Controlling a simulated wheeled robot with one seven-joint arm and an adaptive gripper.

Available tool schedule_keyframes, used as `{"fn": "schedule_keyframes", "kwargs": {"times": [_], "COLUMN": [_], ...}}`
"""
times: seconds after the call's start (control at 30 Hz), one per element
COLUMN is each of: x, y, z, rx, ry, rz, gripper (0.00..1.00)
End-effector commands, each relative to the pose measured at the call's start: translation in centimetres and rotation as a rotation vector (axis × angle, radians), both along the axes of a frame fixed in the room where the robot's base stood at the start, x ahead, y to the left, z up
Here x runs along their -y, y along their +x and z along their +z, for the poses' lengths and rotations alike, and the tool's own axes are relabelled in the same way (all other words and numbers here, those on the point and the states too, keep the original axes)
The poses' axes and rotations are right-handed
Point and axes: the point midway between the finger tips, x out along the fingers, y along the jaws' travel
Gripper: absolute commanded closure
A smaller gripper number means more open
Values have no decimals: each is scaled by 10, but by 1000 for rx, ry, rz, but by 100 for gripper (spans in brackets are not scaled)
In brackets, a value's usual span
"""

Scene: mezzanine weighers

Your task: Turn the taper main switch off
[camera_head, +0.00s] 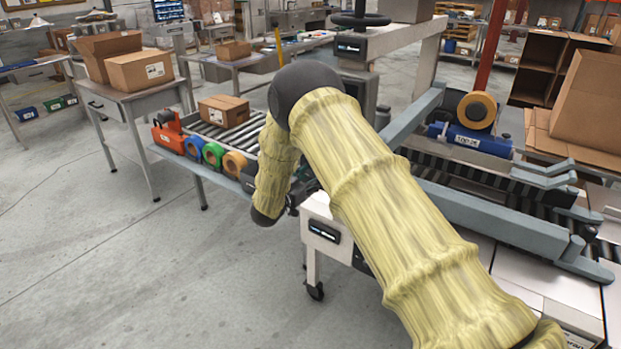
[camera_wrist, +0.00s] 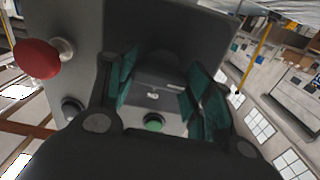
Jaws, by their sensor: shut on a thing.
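In the wrist view my gripper (camera_wrist: 160,84) has its two green-padded fingers on either side of a dark grey block (camera_wrist: 158,92) with a small white mark. I take it for the handle of the taper's main switch. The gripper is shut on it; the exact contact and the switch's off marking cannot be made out. A green button (camera_wrist: 153,122) and a red mushroom button (camera_wrist: 37,58) show on the grey panel (camera_wrist: 85,40). In the head view my gripper (camera_head: 292,204) is mostly hidden by my arm, beside the taper (camera_head: 313,230); the switch is hidden.
The taper's side rail (camera_head: 490,223) runs right. Cartons stand on a table (camera_head: 112,108) at left. Open floor (camera_head: 130,260) lies at lower left.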

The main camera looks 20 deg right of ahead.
Motion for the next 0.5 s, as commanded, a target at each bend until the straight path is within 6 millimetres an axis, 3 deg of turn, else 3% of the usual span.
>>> {"fn": "schedule_keyframes", "kwargs": {"times": [0.5], "x": [-1], "y": [-1], "z": [-3], "rx": [-58], "ry": [-41], "rz": [0], "gripper": [72]}}
